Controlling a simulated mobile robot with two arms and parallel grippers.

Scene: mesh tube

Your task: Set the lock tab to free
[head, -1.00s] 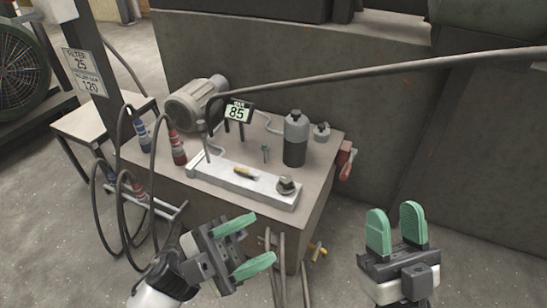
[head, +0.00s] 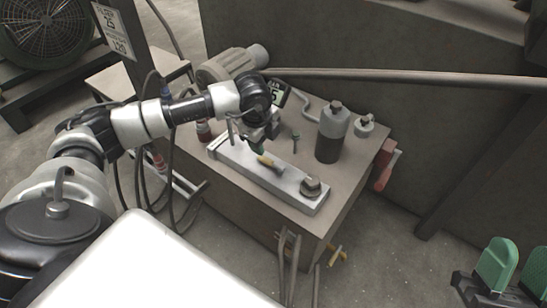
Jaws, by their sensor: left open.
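A pale metal block (head: 236,158) lies along the top of the grey-brown cabinet. A small yellow piece with a dark end (head: 268,162) sits on the block's top and looks like the lock tab, though I cannot read its setting. My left gripper (head: 258,147) points down over the block, just behind and left of the yellow piece. Its jaws are open, but the wrist hides most of them, and I cannot tell whether a finger touches the piece. My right gripper (head: 512,268) is open and empty at the lower right, away from the cabinet.
A dark cylinder with a grey top (head: 332,133) stands behind the block, beside a small grey fitting (head: 365,126). A grey motor (head: 228,66) stands at the back left. A long pipe (head: 420,79) crosses behind. A red handle (head: 386,169) sticks out at the cabinet's right.

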